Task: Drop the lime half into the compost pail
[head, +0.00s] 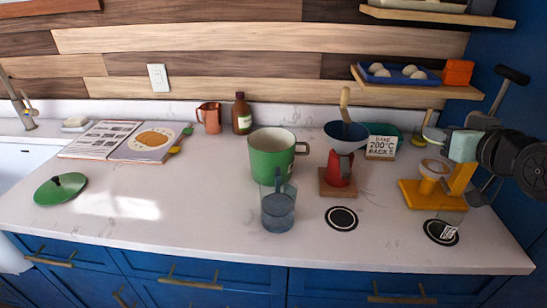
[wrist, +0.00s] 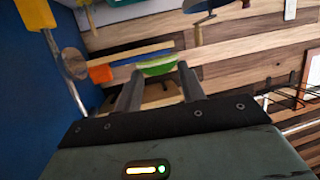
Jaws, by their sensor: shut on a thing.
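The lime half (wrist: 157,65) shows in the wrist view as a green piece with a pale edge, between my two finger tips. My gripper (wrist: 158,84) is shut on it. In the head view my gripper (head: 437,135) is at the right, above the counter near the orange stand; the lime half is hard to make out there. The green compost pail (head: 270,160) stands upright and open at the middle of the counter, well to the left of my gripper. Its pale inside shows. A green lid with a black knob (head: 60,188) lies at the far left.
A clear blue jug (head: 278,208) stands just in front of the pail. A red stand with a dark funnel (head: 340,170), a small sign (head: 381,147) and an orange stand (head: 420,192) lie between pail and arm. A shelf (head: 425,86) hangs above. The left front counter is clear.

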